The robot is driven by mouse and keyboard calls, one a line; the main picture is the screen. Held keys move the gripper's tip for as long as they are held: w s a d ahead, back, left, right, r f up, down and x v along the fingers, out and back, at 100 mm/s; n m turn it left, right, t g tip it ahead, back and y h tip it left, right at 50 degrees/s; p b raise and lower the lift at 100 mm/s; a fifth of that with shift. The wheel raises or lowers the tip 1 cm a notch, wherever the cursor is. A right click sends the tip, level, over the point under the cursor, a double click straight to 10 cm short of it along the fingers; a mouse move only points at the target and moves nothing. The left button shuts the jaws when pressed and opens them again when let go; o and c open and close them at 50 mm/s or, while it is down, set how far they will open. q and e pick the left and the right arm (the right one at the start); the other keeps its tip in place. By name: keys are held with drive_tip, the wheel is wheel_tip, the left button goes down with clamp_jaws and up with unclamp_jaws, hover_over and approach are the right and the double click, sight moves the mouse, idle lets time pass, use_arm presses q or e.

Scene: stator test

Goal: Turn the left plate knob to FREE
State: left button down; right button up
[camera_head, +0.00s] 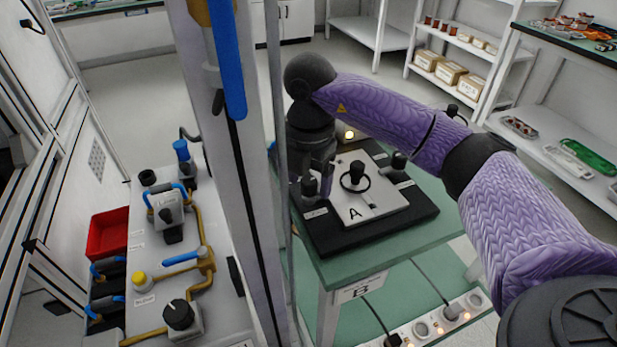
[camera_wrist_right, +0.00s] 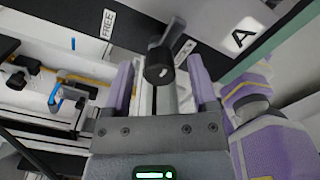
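The left plate knob (camera_head: 310,187) is a black knob on the left of the black base plate (camera_head: 336,240). It also shows in the right wrist view (camera_wrist_right: 158,66), with a FREE label (camera_wrist_right: 107,23) to its left and a second label to its right, too small to read. My right gripper (camera_head: 312,174) is over the left knob, pointing down. In the wrist view its two purple fingers stand apart on either side of the knob, with gaps visible. Contact cannot be seen. The light plate marked A (camera_head: 376,206) lies on the base. My left gripper is not in view.
The base sits on a green table (camera_head: 440,240). A tall grey post (camera_head: 240,170) rises just left of it, beside a bench with pipes, valves and a red bin (camera_head: 108,232).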

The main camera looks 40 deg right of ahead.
drive_tip(key=c, duration=0.5)
clamp_jaws()
